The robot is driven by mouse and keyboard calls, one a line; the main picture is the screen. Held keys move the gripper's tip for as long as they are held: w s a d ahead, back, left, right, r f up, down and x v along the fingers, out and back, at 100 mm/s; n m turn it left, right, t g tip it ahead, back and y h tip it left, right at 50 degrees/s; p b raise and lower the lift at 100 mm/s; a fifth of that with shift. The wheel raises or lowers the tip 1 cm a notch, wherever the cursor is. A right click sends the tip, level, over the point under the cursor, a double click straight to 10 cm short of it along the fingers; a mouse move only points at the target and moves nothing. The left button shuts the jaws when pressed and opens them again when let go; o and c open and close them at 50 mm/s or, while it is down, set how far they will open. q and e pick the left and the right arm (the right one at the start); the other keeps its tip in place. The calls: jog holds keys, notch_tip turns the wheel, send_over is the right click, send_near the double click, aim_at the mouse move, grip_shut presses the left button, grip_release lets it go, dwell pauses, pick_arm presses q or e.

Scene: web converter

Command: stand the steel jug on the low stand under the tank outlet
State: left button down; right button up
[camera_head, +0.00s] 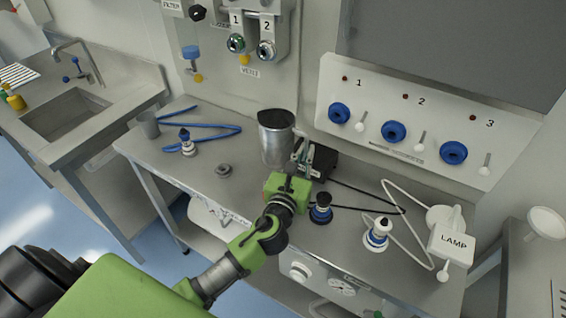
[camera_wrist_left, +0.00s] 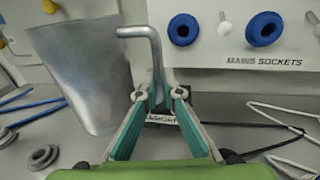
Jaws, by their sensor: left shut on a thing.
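The steel jug (camera_head: 275,145) is a tapered grey metal vessel with a dark open top, at the middle back of the bench. My left gripper (camera_head: 302,156) is at its right side. In the left wrist view the jug (camera_wrist_left: 85,75) stands left of the fingers, and its bent bar handle (camera_wrist_left: 156,62) runs down between the fingertips of the left gripper (camera_wrist_left: 160,97), which are shut on it. I cannot tell whether the jug's base touches the bench. I cannot make out the low stand or the tank outlet for sure. My right gripper is not in view.
A black box (camera_head: 322,162) with cables sits just right of the gripper.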

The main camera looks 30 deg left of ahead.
pick_arm(q)
notch_tip(320, 180, down, 3)
jog(key=shift+f+b, duration=0.1)
jog(key=shift+b, duration=0.45)
jog(key=f+b, duration=0.1)
jog(key=f, duration=0.2)
jog(key=shift+s+f+b, duration=0.4)
notch_tip(320, 180, down, 2)
jog(key=shift+w+f+b, duration=0.15)
jog(key=shift+f+b, duration=0.1)
jog(key=shift+b, duration=0.3)
jog(key=shift+r, duration=0.1)
jog(key=shift+f, duration=0.2)
jog(key=c, duration=2.2)
grip_release()
jog(key=shift+c, duration=0.2)
jog(key=shift+o, duration=0.3)
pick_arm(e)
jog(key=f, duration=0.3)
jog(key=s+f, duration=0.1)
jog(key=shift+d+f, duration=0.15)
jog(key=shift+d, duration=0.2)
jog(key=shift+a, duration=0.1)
